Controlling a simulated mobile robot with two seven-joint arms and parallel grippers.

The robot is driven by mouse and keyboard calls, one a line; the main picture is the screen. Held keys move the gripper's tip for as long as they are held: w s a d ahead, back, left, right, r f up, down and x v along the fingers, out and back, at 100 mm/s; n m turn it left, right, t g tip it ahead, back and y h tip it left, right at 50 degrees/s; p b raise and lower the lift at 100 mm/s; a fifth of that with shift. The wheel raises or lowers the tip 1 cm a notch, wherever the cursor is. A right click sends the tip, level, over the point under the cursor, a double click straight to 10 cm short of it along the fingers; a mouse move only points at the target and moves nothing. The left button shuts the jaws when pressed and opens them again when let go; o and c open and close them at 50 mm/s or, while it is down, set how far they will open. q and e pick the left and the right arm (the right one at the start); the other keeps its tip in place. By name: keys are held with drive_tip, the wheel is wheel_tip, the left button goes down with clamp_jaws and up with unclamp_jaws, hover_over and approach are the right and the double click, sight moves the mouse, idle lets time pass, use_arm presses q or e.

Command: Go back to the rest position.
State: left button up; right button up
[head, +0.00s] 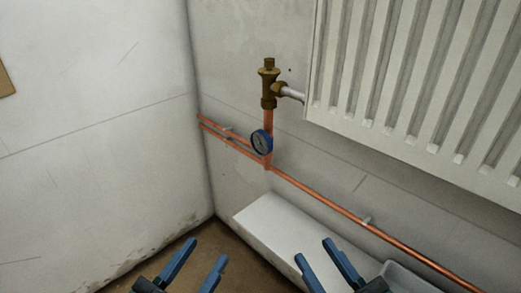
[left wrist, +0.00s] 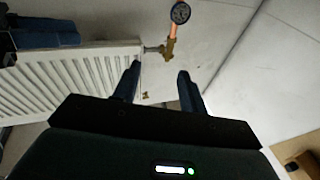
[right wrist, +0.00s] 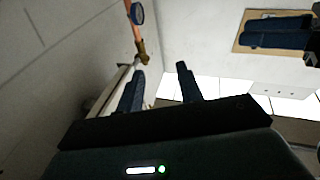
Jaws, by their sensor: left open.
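My left gripper (head: 208,250) is at the bottom of the head view, left of centre, with its blue fingers apart and nothing between them. My right gripper (head: 313,250) is beside it to the right, also open and empty. Both are low in front of the wall, apart from each other and from the pipework. In the left wrist view the left fingers (left wrist: 159,70) stand apart with pale wall between them. In the right wrist view the right fingers (right wrist: 160,69) are apart too, with nothing held.
A white radiator (head: 400,120) hangs at the upper right, joined to a brass valve (head: 268,85). A blue-rimmed gauge (head: 261,142) sits on the copper pipes (head: 320,200). A white ledge (head: 285,232) and a grey tray (head: 402,278) lie below.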

use_arm(q)
drive_tip(key=s+a+r+n+g+y+p, duration=0.1)
drive_tip(key=r+p, duration=0.4)
drive_tip(key=p, duration=1.3)
drive_tip(key=s+a+r+n+g+y+p, duration=0.1)
drive_tip(key=a+r+g+y+p, duration=0.3)
drive_tip(key=p, duration=1.5)
drive_tip(key=shift+r+n+g+y, duration=0.4)
drive_tip(key=shift+r+n+g, duration=0.5)
drive_tip(key=shift+g, duration=0.4)
use_arm(e)
drive_tip(key=s+d+r+m+g+h, duration=0.2)
drive_tip(key=d+r+g+h, duration=0.3)
drive_tip(key=r, duration=0.6)
drive_tip(key=shift+m+g+h, duration=0.4)
drive_tip(key=shift+m+g, duration=0.4)
drive_tip(key=shift+g, duration=0.5)
